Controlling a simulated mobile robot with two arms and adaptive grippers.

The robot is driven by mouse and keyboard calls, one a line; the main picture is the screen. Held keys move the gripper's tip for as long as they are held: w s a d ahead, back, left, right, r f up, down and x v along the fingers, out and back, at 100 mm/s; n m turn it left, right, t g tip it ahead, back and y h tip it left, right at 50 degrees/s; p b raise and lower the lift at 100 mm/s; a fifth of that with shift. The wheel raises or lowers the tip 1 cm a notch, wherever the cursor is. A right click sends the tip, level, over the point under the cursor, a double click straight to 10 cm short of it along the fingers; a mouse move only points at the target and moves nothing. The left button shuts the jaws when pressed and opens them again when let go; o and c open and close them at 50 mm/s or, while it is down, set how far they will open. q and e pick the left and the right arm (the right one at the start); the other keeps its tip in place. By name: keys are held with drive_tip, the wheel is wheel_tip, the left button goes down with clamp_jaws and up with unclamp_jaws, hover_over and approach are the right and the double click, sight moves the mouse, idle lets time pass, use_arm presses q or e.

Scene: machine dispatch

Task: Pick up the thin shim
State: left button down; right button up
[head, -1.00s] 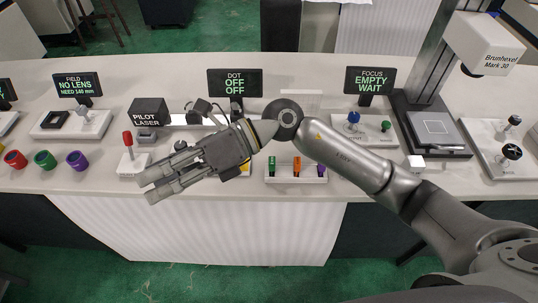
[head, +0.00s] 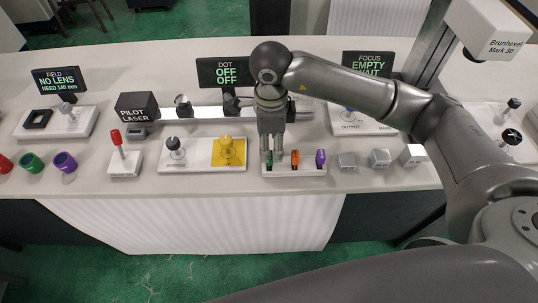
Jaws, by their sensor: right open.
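A small white holder (head: 292,171) on the counter carries three upright coloured pieces: green (head: 268,160), orange (head: 295,158) and purple (head: 320,158). They look like the shims, but I cannot tell by thickness which is the thin one. My right gripper (head: 271,150) points straight down over the left end of this holder. Its fingers are open and reach down at the green piece, partly hiding it. I cannot tell whether they touch it. The orange and purple pieces stand clear to the right. My left gripper is out of view.
Left of the holder is a white base with a yellow plate (head: 229,152), then a red-handled lever (head: 117,139). Several grey-white blocks (head: 380,158) stand to the right. The counter's front strip is clear.

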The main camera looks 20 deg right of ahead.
drive_tip(key=f, duration=0.2)
drive_tip(key=f+p, duration=0.2)
drive_tip(key=f, duration=0.1)
drive_tip(key=shift+s+a+f, duration=0.25)
drive_tip(key=shift+s+f, duration=0.05)
drive_tip(key=shift+w+f, duration=0.1)
drive_tip(key=shift+f, duration=0.1)
drive_tip(key=c, duration=1)
drive_tip(key=shift+c, duration=0.2)
drive_tip(key=shift+r, duration=0.1)
